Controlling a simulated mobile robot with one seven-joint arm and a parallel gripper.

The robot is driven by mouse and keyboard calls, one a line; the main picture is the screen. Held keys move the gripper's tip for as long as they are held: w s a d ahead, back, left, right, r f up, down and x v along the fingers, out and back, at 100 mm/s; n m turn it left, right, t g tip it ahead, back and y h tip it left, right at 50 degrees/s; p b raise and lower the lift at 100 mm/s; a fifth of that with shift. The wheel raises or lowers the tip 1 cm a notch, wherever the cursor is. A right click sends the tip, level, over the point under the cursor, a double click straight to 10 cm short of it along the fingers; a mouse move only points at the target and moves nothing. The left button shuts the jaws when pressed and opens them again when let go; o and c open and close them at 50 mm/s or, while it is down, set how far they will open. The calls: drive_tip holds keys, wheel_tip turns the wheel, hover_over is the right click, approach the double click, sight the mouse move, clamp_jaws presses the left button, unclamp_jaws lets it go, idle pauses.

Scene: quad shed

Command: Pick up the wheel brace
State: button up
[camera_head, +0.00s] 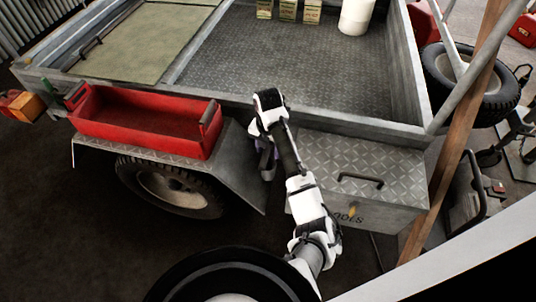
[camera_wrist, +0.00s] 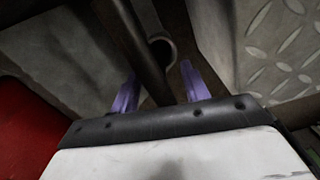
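In the wrist view, a dark metal bar (camera_wrist: 148,62) runs from the top edge down between my two purple fingers. A round, hollow end like a socket (camera_wrist: 161,48) shows beside it. This looks like the wheel brace, though most of it is hidden. My gripper (camera_wrist: 158,72) is open, with one finger on each side of the bar and gaps showing on both sides. In the head view, my gripper (camera_head: 266,162) points down in the gap between the trailer's mudguard and the checker-plate box. The wheel brace cannot be made out there.
A red tray (camera_head: 145,125) sits on the mudguard to the left, above the trailer wheel (camera_head: 165,187). The checker-plate box (camera_head: 345,160) with a handle stands close on the right. The trailer bed (camera_head: 290,75) holds small cartons (camera_head: 287,10) and a white bucket (camera_head: 356,15) at the back.

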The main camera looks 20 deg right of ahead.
clamp_jaws()
drive_tip(key=shift+r, duration=0.1)
wheel_tip(320, 180, up, 20)
drive_tip(key=p, duration=0.3)
idle(0.5)
drive_tip(key=c, duration=0.6)
unclamp_jaws()
clamp_jaws()
